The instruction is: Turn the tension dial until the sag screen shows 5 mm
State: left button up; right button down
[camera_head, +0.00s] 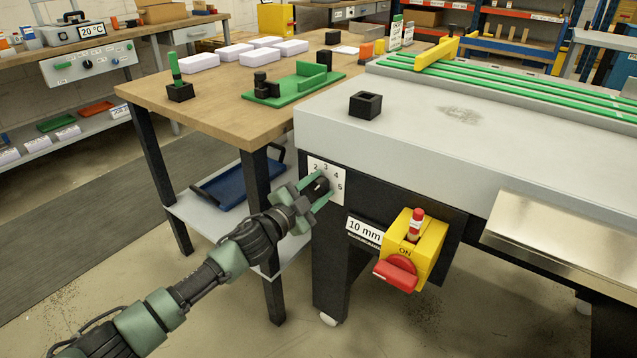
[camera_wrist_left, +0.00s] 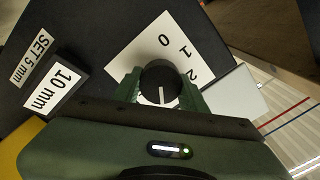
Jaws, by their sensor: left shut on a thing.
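The tension dial is a black round knob (camera_wrist_left: 158,75) with a white pointer line, on a white number plate (camera_head: 327,167) at the left end of the machine's front. My left gripper (camera_head: 319,188) is shut on the knob, one green finger on each side. In the left wrist view the plate (camera_wrist_left: 150,50) shows 0, 1 and 2; the pointer line points toward my palm, and the number there is hidden. The sag screen (camera_head: 364,231) reads 10 mm, as it does in the left wrist view (camera_wrist_left: 53,89). A label (camera_wrist_left: 32,57) reads SET 5 mm.
A yellow switch box (camera_head: 431,241) marked ON, with a red knob (camera_head: 396,273), sits right of the screen. The grey machine top (camera_head: 430,130) overhangs the dial. A wooden workbench (camera_head: 215,103) with a blue tray (camera_head: 228,190) below stands at left. The floor in front is clear.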

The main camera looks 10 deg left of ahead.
pick_arm(q)
jog(key=shift+f+m, duration=0.1)
jog(key=shift+m, duration=0.9)
pick_arm(e)
jog(key=shift+x, duration=1.3)
jog(key=shift+s+f, duration=0.1)
jog(key=shift+s, duration=0.1)
pick_arm(q)
jog(key=o, duration=1.4)
jog(key=shift+c, duration=0.2)
jog(key=shift+s+p, duration=0.15)
jog(key=shift+p, duration=0.15)
jog(key=p+v, duration=0.1)
jog(key=v, duration=0.6)
jog(key=shift+s+a, duration=0.15)
jog(key=shift+s, duration=0.1)
pick_arm(e)
notch_tip(320, 180, down, 4)
jog(key=shift+a+f, duration=0.15)
